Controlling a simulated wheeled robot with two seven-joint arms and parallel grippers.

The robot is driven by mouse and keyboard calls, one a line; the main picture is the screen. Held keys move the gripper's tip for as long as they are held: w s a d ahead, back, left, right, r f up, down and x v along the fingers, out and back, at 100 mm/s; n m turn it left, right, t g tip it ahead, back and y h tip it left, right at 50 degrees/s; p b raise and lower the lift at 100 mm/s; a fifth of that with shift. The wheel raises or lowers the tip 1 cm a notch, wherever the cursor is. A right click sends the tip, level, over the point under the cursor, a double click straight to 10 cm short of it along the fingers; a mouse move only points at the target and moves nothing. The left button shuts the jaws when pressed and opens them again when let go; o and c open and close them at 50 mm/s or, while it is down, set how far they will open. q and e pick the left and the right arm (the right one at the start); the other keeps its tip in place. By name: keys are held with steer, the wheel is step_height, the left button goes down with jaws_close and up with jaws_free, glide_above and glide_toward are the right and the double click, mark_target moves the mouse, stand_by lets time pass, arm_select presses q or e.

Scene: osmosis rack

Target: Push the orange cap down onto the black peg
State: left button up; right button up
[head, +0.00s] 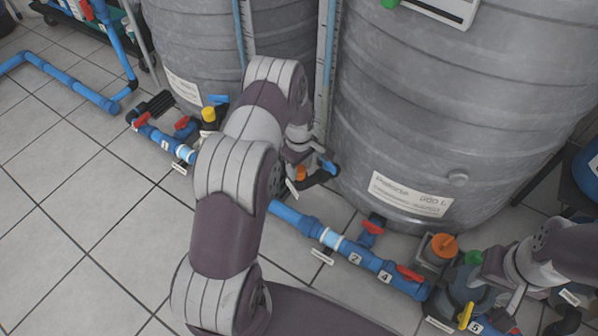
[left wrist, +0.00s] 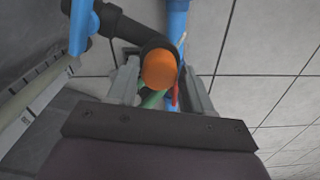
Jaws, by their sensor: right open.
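The orange cap (head: 300,173) shows partly in the head view, beside the wall of the large grey tank. In the left wrist view the orange cap (left wrist: 158,70) sits at the black pipe elbow, between my left gripper's fingers. My left gripper (left wrist: 160,83) has its fingers apart, one on each side of the cap, with small gaps. In the head view my left gripper (head: 304,164) is at the cap, partly hidden by my arm. The black peg is hidden under the cap; I cannot tell how far down the cap sits. My right gripper (head: 488,272) is open at the lower right.
A blue pipe (head: 290,214) with red-handled valves runs along the tiled floor. Two grey tanks (head: 440,110) stand behind it. A yellow cap (head: 208,114) is to the left. An orange knob (head: 445,245) and a green cap (head: 473,257) are near my right gripper.

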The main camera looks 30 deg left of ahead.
mark_target(300, 170)
arm_select(q)
steer(key=c, duration=0.5)
steer(key=shift+r, duration=0.1)
steer(key=shift+r+p, duration=0.35)
step_height(300, 170, up, 4)
steer(key=p, duration=0.3)
steer(key=shift+d+r, duration=0.15)
steer(key=shift+s+d+r+p, duration=0.95)
steer(key=shift+s+d, duration=0.2)
steer(key=shift+d, duration=0.4)
steer(key=shift+s+d+r+p, duration=0.9)
steer(key=shift+s+d+r, duration=0.15)
steer(key=shift+d, duration=0.5)
steer(key=shift+s+d+r+p, duration=0.9)
steer(key=shift+s+d, duration=0.3)
steer(key=shift+d, duration=0.35)
